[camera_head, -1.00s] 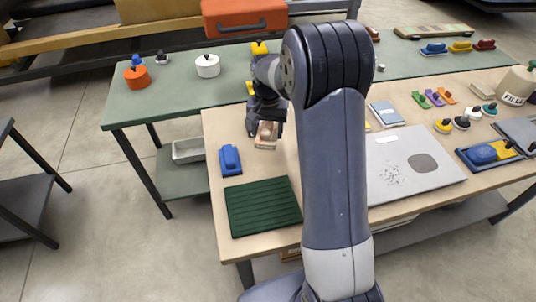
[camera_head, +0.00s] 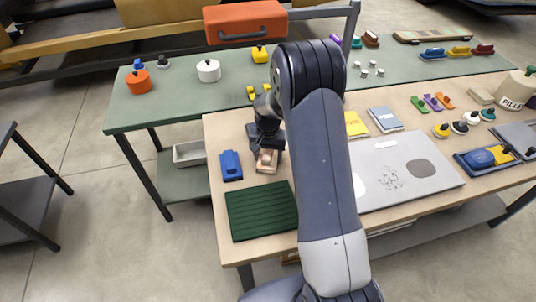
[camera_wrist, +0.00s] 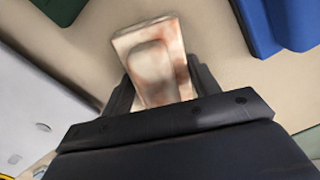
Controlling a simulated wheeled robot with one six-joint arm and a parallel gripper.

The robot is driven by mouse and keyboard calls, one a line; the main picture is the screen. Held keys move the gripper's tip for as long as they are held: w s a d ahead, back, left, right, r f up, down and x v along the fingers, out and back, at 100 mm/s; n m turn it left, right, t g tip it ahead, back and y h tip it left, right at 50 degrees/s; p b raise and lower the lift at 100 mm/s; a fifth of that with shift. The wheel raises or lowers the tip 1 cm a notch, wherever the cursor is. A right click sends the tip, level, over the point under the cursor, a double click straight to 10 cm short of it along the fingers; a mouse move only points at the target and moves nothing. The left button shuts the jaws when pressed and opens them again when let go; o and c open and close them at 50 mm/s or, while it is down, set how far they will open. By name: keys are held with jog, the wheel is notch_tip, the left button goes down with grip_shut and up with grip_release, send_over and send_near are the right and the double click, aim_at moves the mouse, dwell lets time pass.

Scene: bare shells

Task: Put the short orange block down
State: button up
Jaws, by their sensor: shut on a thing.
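A short block (camera_head: 266,163) with a raised grip on its flat base is in my gripper (camera_head: 265,149), over the left part of the wooden table. It looks mottled pinkish white and orange-brown rather than plain orange. The wrist view shows the block (camera_wrist: 152,60) between the two dark fingers of my gripper (camera_wrist: 160,98), which are shut on it. Its near end is hidden by the gripper. I cannot tell whether its underside touches the table.
A blue block (camera_head: 231,166) stands just left of the held block. A dark green ribbed mat (camera_head: 262,211) lies nearer the front edge. A grey plate (camera_head: 405,172) lies to the right, past my arm. The green table (camera_head: 170,104) behind carries pots and small blocks.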

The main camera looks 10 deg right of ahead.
jog(key=o, duration=1)
notch_tip(320, 180, up, 12)
jog(key=shift+r+b, duration=0.1)
jog(key=shift+b, duration=0.5)
notch_tip(320, 180, down, 12)
jog(key=shift+r+p, duration=0.1)
jog(key=shift+p, duration=0.75)
jog(key=shift+w+r, duration=0.1)
jog(key=shift+r, duration=0.3)
jog(key=shift+r+b, duration=0.35)
jog(key=shift+r, duration=0.45)
